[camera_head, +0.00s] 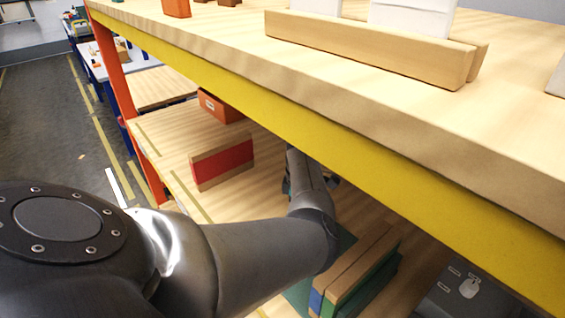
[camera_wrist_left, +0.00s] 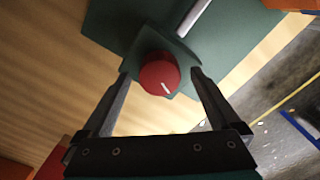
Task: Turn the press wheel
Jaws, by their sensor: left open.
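A round red wheel (camera_wrist_left: 160,76) with a short white mark shows in the left wrist view. It sits on a dark green body (camera_wrist_left: 120,22), with a pale rod (camera_wrist_left: 193,18) close behind it. My left gripper (camera_wrist_left: 161,84) is open, with one finger on each side of the wheel in the picture. I see no finger clearly touching it, and cannot tell how far the fingers reach around it. In the head view my left arm reaches under the upper shelf. The wheel is hidden there, and the gripper is mostly hidden behind my arm.
The upper shelf (camera_head: 240,45) with its yellow edge (camera_head: 330,135) hangs over my arm. On the lower shelf (camera_head: 165,130) stand a red-faced board (camera_head: 222,163), an orange box (camera_head: 218,106) and wooden and green boards (camera_head: 362,270). Open floor (camera_head: 45,120) lies at the left.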

